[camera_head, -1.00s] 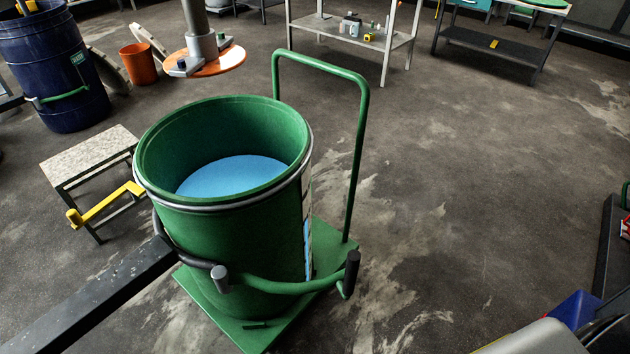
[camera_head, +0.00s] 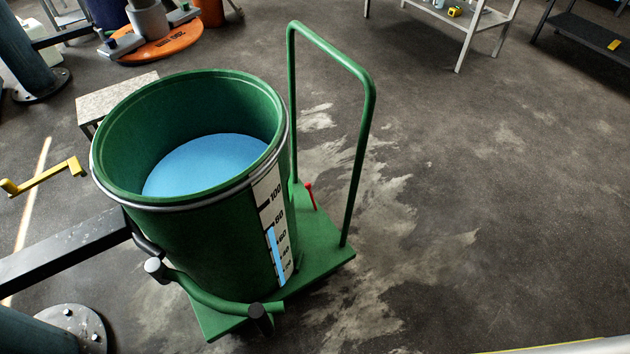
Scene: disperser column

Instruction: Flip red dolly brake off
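A green drum (camera_head: 200,235) holding blue liquid (camera_head: 212,168) stands on the dolly. A green curved clamp arm (camera_head: 215,300) with dark ends runs around the drum's front. Neither of my grippers shows in the head view.
A dark beam (camera_head: 65,252) reaches the drum from the left. A bolted post base (camera_head: 72,330) stands at lower left. A yellow crank (camera_head: 45,175) and an orange disc (camera_head: 165,43) are at upper left. The floor right of the dolly is clear.

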